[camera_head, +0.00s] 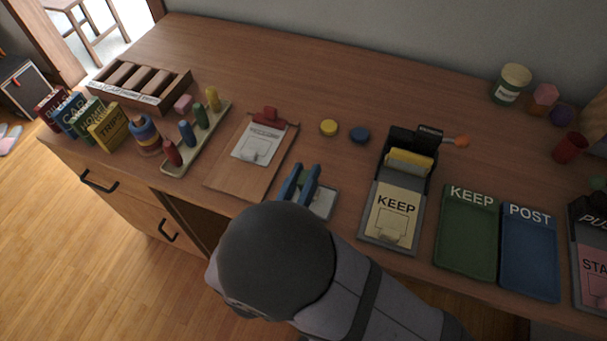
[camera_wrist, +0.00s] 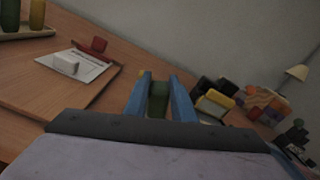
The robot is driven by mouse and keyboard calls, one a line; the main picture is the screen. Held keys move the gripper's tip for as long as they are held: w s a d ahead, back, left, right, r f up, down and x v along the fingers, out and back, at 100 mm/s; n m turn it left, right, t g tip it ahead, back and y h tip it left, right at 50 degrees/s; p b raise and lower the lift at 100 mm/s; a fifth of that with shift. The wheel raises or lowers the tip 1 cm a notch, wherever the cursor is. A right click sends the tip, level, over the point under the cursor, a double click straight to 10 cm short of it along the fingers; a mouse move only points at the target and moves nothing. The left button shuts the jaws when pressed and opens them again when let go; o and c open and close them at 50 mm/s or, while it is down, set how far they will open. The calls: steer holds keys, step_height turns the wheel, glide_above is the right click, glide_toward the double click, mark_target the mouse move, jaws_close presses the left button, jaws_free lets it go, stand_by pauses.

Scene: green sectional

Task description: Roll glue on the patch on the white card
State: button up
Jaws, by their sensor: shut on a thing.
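My gripper (camera_head: 300,177) has two blue fingers and is shut on a green object, the likely glue tool, seen between the fingers in the wrist view (camera_wrist: 158,100). Its lower end is mostly hidden. The gripper is over the front of the desk, right of and in front of the clipboard, above a small grey tray (camera_head: 324,204). The white card (camera_head: 249,138) lies on the brown clipboard (camera_head: 229,174) under a red clip (camera_head: 269,116).
Left of the clipboard is a rack of coloured pegs (camera_head: 186,140). A yellow disc (camera_head: 328,127) and blue disc (camera_head: 359,134) lie behind the gripper. A KEEP card stand (camera_head: 394,207) is to the right, then green (camera_head: 467,238) and blue (camera_head: 529,257) trays. The back middle is clear.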

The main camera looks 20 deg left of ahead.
mark_target(304, 177)
steer(key=shift+r+p, duration=3.3)
steer(key=shift+r, duration=0.15)
steer(key=shift+w+d+r+p, duration=0.15)
steer(key=shift+d+p, duration=0.05)
steer(key=shift+p, duration=0.1)
steer(key=w+d+r+m+g+h+p, duration=0.2)
steer(key=w+d+r+m+h+p, duration=0.1)
steer(key=d+p, duration=0.5)
steer(key=w+d+r+m+g+h+p, duration=0.2)
steer(key=w+d+r+m+h+p, duration=0.1)
steer(key=d+p, duration=0.6)
steer(key=w+d+r+m+g+h+p, duration=0.3)
steer(key=d+r+h+p, duration=0.3)
steer(key=d, duration=0.6)
steer(key=m+h+p, duration=0.1)
steer(key=h+p, duration=0.1)
steer(key=shift+r+p, duration=0.3)
steer(key=shift+r, duration=0.1)
steer(key=shift+a+f, duration=0.15)
